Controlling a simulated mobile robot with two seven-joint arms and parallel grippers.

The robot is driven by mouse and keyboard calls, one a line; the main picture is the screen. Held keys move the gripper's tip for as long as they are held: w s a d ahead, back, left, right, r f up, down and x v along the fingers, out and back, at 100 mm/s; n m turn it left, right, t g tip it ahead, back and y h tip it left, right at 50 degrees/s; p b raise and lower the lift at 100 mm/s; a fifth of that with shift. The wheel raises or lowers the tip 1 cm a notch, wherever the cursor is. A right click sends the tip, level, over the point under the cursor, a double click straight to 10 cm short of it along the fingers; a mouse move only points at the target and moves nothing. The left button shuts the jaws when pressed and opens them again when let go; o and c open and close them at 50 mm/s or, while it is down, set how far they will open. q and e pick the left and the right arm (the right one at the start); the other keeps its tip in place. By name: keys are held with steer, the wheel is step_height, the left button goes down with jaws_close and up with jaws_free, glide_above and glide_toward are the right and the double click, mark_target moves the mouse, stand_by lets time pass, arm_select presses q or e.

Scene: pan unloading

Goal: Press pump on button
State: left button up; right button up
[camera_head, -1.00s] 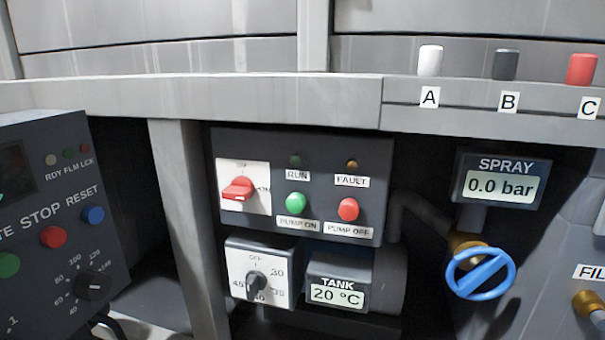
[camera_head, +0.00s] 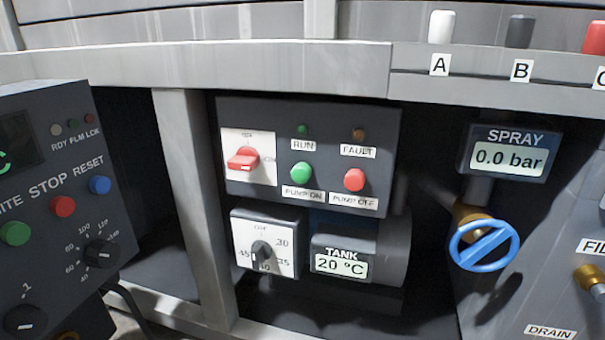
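The green pump on button (camera_head: 301,173) sits on a dark control panel (camera_head: 380,120) in the middle of the head view, above its PUMP ON label. The red pump off button (camera_head: 354,180) is to its right. Above them are a RUN lamp (camera_head: 302,130) and a FAULT lamp (camera_head: 358,135); neither looks brightly lit. A red rotary switch (camera_head: 243,159) on a white plate is to the left of the green button. Neither of my grippers is in view.
A dial (camera_head: 262,252) and a TANK display (camera_head: 341,265) reading 20 °C are below. A control box (camera_head: 60,230) stands at the left. A blue valve wheel (camera_head: 484,245) and a SPRAY display (camera_head: 508,158) reading 0.0 bar are at the right. A grey beam (camera_head: 220,65) runs above.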

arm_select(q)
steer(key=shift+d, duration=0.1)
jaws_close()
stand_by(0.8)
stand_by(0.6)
